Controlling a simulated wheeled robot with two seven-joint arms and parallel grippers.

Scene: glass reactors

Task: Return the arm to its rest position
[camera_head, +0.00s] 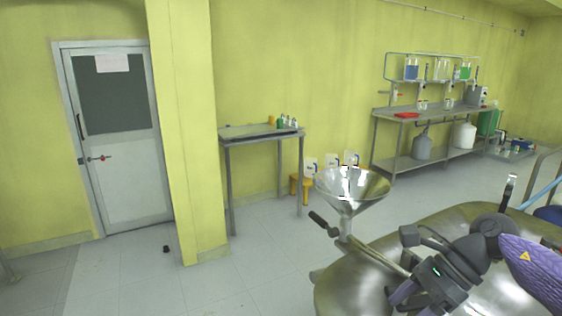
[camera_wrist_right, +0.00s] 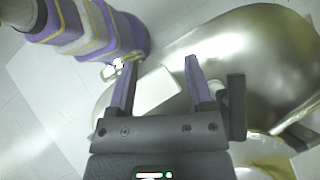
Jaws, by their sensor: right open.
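My right arm (camera_head: 535,262) comes in from the right in the head view, bent over a shiny metal vessel. Its gripper (camera_head: 408,301) points down at the lower right, in front of the vessel. In the wrist view the two purple fingers of the right gripper (camera_wrist_right: 160,66) stand well apart, open, with nothing held between them. A pale rounded shape shows behind the fingers; I cannot tell what it is. My left gripper is not in view.
The metal vessel (camera_head: 335,290) with its steel funnel (camera_head: 345,205) and black-ended handle (camera_head: 324,224) is close to the right arm. The vessel also fills the wrist view's right side (camera_wrist_right: 255,50). A small table (camera_head: 262,138) and shelved bench (camera_head: 425,113) stand farther back. Floor at left is mostly clear.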

